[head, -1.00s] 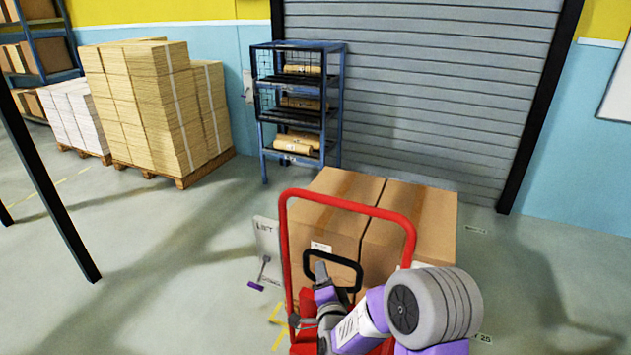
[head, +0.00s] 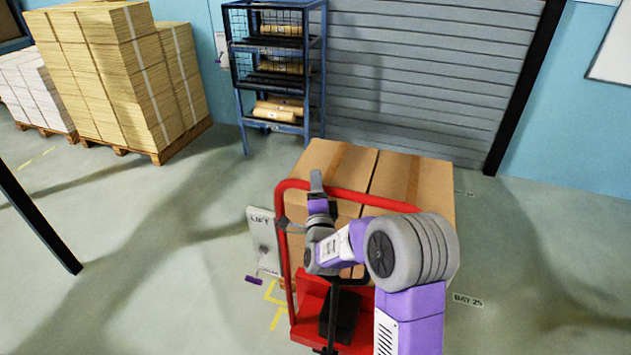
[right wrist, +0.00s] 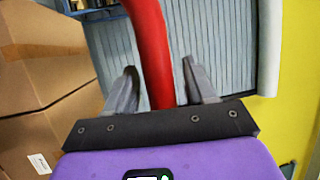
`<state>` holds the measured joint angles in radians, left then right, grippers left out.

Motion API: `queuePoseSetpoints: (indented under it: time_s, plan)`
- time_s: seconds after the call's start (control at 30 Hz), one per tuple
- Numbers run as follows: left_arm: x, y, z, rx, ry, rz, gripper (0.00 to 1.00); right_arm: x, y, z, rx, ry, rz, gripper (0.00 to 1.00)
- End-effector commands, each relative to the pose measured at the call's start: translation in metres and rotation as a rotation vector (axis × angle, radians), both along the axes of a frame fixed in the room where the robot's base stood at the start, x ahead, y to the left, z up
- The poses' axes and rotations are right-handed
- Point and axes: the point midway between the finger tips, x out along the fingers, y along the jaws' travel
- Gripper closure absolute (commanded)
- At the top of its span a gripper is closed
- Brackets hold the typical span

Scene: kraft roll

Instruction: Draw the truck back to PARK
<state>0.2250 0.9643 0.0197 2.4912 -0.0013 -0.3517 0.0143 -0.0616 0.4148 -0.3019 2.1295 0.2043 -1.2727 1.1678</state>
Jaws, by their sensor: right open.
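The red truck (head: 313,312) stands low in the head view, with cardboard boxes (head: 415,185) on it. Its red hoop rail (head: 281,240) rises on my side of the boxes. My right gripper (head: 316,180) is at the hoop's upper left part. In the right wrist view, the red rail (right wrist: 150,40) runs between the open fingers of my right gripper (right wrist: 160,78); I cannot tell whether they touch it. My right arm hides part of the hoop and boxes. My left gripper is not in view. No PARK marking can be read.
A grey LIFT panel (head: 262,240) with a purple-ended lever stands left of the truck, near yellow floor marks (head: 273,292). A blue rack (head: 240,100) and a grey shutter (head: 420,75) are behind. Stacked pallets (head: 125,85) stand left.

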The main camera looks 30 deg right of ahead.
Motion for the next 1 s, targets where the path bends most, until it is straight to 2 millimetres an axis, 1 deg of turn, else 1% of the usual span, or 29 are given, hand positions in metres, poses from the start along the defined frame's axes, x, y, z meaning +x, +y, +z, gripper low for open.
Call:
queuePoseSetpoints:
  time_s: [0.1,0.2,0.43,0.47,0.8,1.0]
  plan:
    - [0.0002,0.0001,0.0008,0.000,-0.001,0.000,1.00,0.0083,-0.0044,0.0020,-0.001,0.000,0.000,0.45]
    - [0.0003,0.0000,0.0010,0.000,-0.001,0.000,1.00,0.0116,-0.0058,0.0025,-0.001,0.001,0.001,0.45]
    - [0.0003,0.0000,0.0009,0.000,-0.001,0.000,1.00,0.0121,-0.0059,0.0024,-0.001,0.001,0.001,0.45]
    - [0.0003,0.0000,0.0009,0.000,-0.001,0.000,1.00,0.0121,-0.0059,0.0025,-0.001,0.001,0.001,0.47]
    - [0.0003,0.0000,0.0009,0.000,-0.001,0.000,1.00,0.0118,-0.0057,0.0026,-0.001,0.001,0.001,0.99]
    - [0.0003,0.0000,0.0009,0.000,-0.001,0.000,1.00,0.0119,-0.0056,0.0025,-0.001,0.001,0.001,1.00]
